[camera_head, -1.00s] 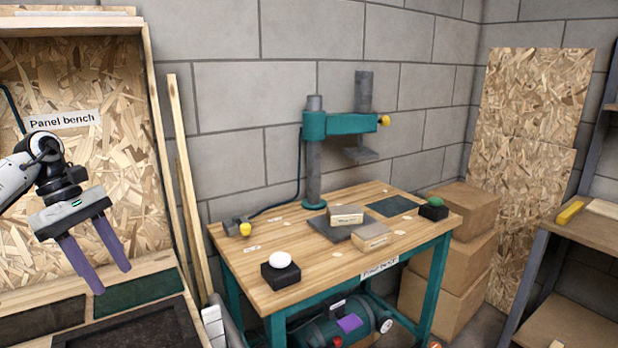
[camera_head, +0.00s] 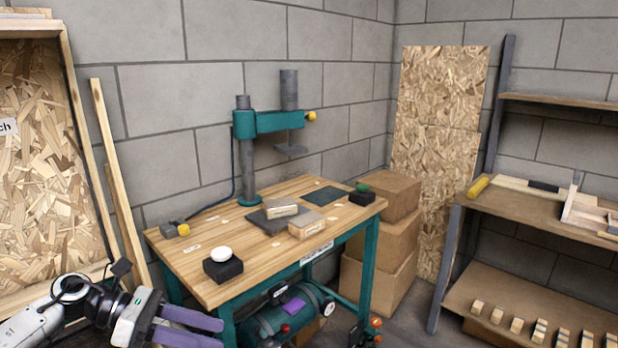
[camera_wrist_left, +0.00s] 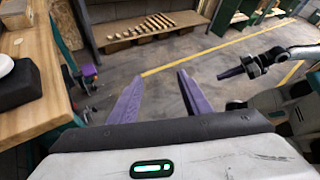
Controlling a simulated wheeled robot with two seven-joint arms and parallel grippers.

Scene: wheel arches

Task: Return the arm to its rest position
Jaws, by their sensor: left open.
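My left gripper (camera_head: 219,333) is low in the head view, in front of the workbench's left front leg. Its two purple fingers are apart and point right, with nothing between them. In the left wrist view the same gripper (camera_wrist_left: 161,77) shows open and empty above the concrete floor. At the right of that view is my other arm, with its right gripper (camera_wrist_left: 236,72) seen from the side; whether it is open or shut I cannot tell. The right gripper is outside the head view.
The wooden workbench (camera_head: 192,262) has a teal press (camera_head: 246,160), a white round piece (camera_head: 221,253) on a black block and two boxes on top. Cardboard boxes (camera_head: 385,230) stand to its right. A shelf (camera_head: 540,208) stands at far right.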

